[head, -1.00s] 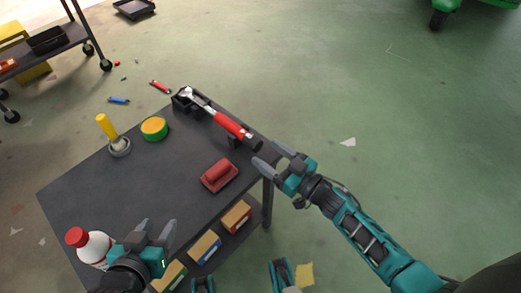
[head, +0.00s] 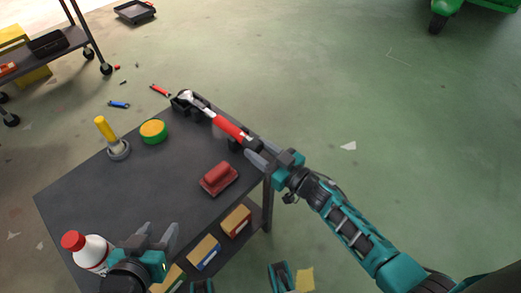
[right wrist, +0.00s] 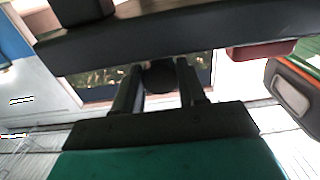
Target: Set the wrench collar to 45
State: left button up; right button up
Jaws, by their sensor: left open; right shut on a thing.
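The torque wrench (head: 228,127) has a red handle, a silver shaft and a dark collar end (head: 252,143). It lies across black supports (head: 181,102) along the far right edge of the dark table (head: 110,190). My right gripper (head: 259,153) is shut on the wrench's collar end at the table's corner. In the right wrist view, the dark round wrench end (right wrist: 158,78) sits between my right fingers (right wrist: 160,92). The collar's scale is too small to read. My left gripper (head: 162,238) is open and empty above the table's near side.
A red block-like tool (head: 218,178), a green-and-yellow round tin (head: 153,130), a yellow-handled tool (head: 107,130) and a white bottle with a red cap (head: 92,252) stand on the table. Boxes (head: 236,220) fill the lower shelf. Open green floor (head: 400,120) lies to the right.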

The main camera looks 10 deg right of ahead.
jog(key=c, duration=0.4)
jog(key=shift+o, duration=0.2)
jog(key=shift+n, duration=1.4)
pick_arm(q)
jog(key=shift+f, duration=0.2)
pick_arm(e)
jog(key=n, duration=0.3)
jog(key=shift+n, duration=0.3)
pick_arm(q)
jog(key=shift+f+b, duration=0.2)
jog(key=shift+b, duration=0.3)
pick_arm(e)
jog(key=n, duration=0.3)
jog(key=shift+d+n, duration=0.1)
jog(key=shift+n, duration=0.3)
pick_arm(q)
jog(key=shift+d+r, duration=0.1)
jog(key=shift+d, duration=0.05)
pick_arm(e)
jog(key=shift+n, duration=0.7)
pick_arm(q)
jog(key=shift+w, duration=0.1)
